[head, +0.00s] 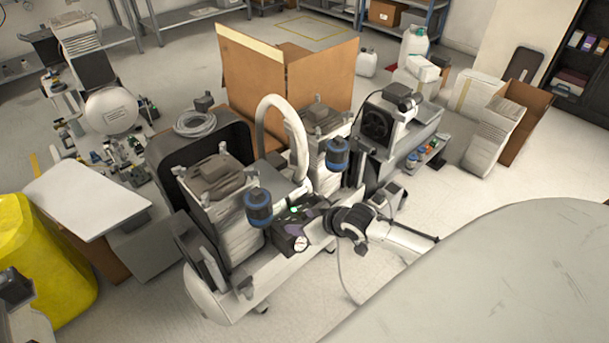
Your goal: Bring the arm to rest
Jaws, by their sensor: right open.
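My right arm comes in from the right, and its dark right gripper (329,222) is open.
Blue-capped canisters (258,207) and a thick pale hose (266,108) rise close to my right gripper. A large cardboard box (320,80) stands behind. A yellow bin (45,265) is at the left. Open floor (455,190) lies to the right of the unit.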

